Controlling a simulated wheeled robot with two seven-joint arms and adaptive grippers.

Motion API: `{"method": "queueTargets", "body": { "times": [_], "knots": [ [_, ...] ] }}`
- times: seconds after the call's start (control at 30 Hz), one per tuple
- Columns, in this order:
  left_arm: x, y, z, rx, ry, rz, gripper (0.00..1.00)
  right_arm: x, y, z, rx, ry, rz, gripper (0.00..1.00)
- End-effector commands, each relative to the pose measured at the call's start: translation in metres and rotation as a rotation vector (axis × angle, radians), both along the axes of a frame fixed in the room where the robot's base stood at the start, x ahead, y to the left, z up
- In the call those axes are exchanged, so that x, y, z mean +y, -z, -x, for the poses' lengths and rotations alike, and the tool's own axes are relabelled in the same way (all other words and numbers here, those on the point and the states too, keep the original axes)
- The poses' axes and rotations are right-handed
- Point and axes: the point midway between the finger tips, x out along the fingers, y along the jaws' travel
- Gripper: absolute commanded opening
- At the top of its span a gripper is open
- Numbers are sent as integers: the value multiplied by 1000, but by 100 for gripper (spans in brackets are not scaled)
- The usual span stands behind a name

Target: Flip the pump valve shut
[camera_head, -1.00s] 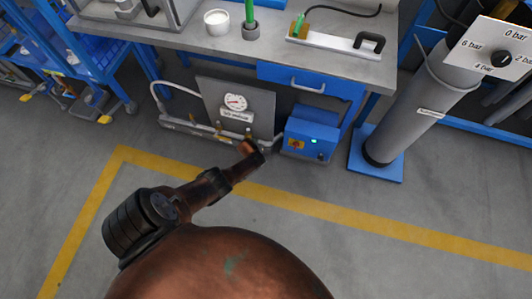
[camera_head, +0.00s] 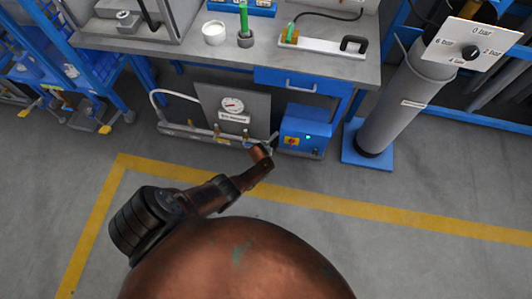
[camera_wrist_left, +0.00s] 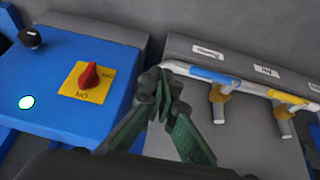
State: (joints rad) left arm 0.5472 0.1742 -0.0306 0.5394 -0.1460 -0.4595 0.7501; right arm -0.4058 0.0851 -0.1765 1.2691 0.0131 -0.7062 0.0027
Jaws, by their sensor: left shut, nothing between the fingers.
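In the left wrist view my left gripper (camera_wrist_left: 164,92) has dark green fingers, shut and empty. It is beside the left end of a pale pipe (camera_wrist_left: 180,66), just left of a valve with a blue lever (camera_wrist_left: 214,75). A second valve with a yellow lever (camera_wrist_left: 288,97) is to the right. Both levers lie along the pipe. Labels are above them, too blurred to read, so I cannot tell which is the pump valve. Contact with the pipe is unclear. In the head view the gripper is at the panel's lower right, mostly hidden by my arm.
A blue box (camera_head: 305,128) with a green light stands right of the gauge panel (camera_head: 238,105). In the wrist view it carries a red knob (camera_wrist_left: 88,76) and a black ball knob (camera_wrist_left: 30,38). A workbench (camera_head: 190,40) stands above the panel. A grey cylinder (camera_head: 402,113) is to the right.

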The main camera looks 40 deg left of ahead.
Motion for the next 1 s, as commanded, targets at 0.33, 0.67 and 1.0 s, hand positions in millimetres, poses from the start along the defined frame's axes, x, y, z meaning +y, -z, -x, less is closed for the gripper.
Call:
{"method": "queueTargets", "body": {
  "times": [0.33, 0.67, 1.0],
  "knots": [
    [-16, -6, 1, 1, 0, 0, 0, 0, 8, 13, 1, -6, 0, 0],
    [-16, -6, 1, 1, 0, -1, 0, 0, 8, 13, 1, -6, 0, 0],
    [-15, 15, 39, 44, 30, -9, 0, 0, 8, 12, 1, -6, 0, 0]
  ]
}}
